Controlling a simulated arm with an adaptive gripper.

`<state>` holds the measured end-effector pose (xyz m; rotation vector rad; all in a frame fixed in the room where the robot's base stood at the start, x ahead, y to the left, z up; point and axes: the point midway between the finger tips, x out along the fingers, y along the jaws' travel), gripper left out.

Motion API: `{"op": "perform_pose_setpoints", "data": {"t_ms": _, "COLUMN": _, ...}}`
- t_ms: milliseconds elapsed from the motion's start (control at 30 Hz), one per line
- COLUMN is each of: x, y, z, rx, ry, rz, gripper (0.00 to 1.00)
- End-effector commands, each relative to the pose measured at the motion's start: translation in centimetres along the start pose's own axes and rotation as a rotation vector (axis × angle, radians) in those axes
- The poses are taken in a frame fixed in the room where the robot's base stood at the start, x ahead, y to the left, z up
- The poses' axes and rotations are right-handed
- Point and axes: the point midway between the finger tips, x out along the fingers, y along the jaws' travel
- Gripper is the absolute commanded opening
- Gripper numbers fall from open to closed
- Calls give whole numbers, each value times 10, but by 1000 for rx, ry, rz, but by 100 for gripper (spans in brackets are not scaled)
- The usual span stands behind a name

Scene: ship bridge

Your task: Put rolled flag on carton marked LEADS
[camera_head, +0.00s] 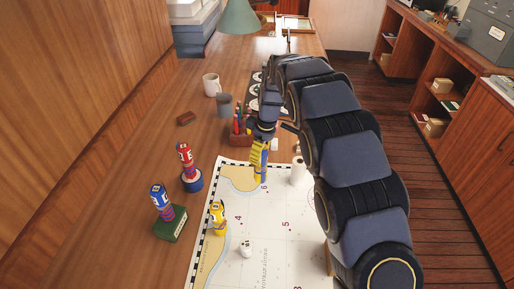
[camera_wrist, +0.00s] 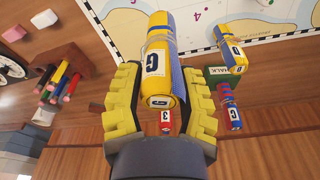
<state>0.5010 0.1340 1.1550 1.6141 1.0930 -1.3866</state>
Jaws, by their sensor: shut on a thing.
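My gripper (camera_head: 260,160) is shut on a rolled flag (camera_wrist: 158,60), yellow and blue with a G label, near the chart's far left corner in the head view. In the wrist view the flag lies between the two yellow finger pads of my gripper (camera_wrist: 159,95). I cannot read LEADS on any carton. A green carton (camera_head: 171,224) stands at the left with a blue-and-red rolled flag (camera_head: 161,200) on it; its label in the wrist view (camera_wrist: 216,73) seems to read CHALK. Whether the held flag touches the table is hard to tell.
Another yellow rolled flag (camera_head: 218,216) stands on the chart (camera_head: 265,230). A red rolled flag (camera_head: 185,158) stands on a round blue base (camera_head: 192,181). Pencils in a red holder (camera_head: 239,139), a grey cup (camera_head: 224,104) and a white mug (camera_head: 211,85) stand beyond my gripper.

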Motion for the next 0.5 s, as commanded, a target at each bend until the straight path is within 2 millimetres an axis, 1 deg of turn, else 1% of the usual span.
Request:
{"op": "perform_pose_setpoints", "data": {"t_ms": 33, "x": -4, "y": -7, "z": 4, "rx": 1, "ry": -1, "rz": -1, "gripper": 5}}
{"op": "perform_pose_setpoints", "data": {"t_ms": 100, "x": -10, "y": -14, "z": 9, "rx": -1, "ry": 0, "rz": 2, "gripper": 5}}
{"op": "perform_pose_setpoints", "data": {"t_ms": 200, "x": -15, "y": -24, "z": 15, "rx": -1, "ry": -1, "rz": -2, "gripper": 5}}
{"op": "perform_pose_setpoints", "data": {"t_ms": 300, "x": -20, "y": -30, "z": 19, "rx": -2, "ry": -1, "rz": 0, "gripper": 5}}
{"op": "perform_pose_setpoints", "data": {"t_ms": 500, "x": -24, "y": -37, "z": 24, "rx": -1, "ry": 0, "rz": -1, "gripper": 5}}
